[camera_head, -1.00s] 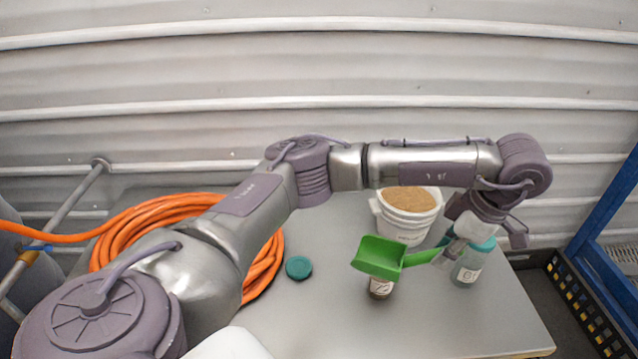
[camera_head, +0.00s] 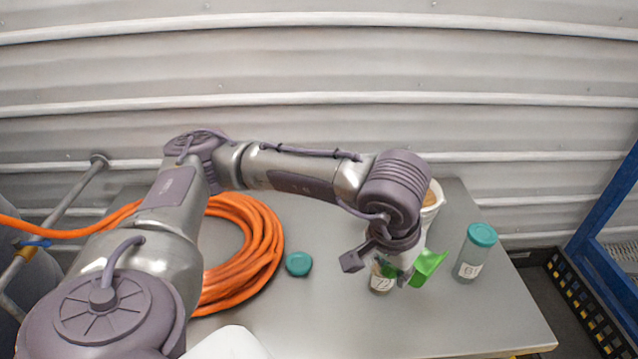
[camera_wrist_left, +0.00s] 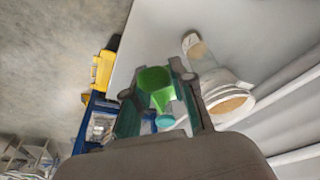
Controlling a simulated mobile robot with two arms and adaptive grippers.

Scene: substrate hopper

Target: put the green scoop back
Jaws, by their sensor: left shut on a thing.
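The green scoop (camera_head: 428,267) is held in my left gripper (camera_head: 398,268), above the grey table (camera_head: 330,320). Its tray points to the right and is tilted; the handle is mostly hidden by the gripper. In the left wrist view the scoop (camera_wrist_left: 155,84) shows between the fingers of my left gripper (camera_wrist_left: 160,100), which is shut on it. The white bucket of tan substrate (camera_head: 434,200) stands behind my arm, partly hidden; it also shows in the left wrist view (camera_wrist_left: 228,103). My right gripper is in neither view.
A small labelled jar (camera_head: 381,283) stands right below my left gripper. A jar with a teal lid (camera_head: 476,256) stands to the right. A loose teal lid (camera_head: 299,264) and an orange coil (camera_head: 245,255) lie left. The front of the table is clear.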

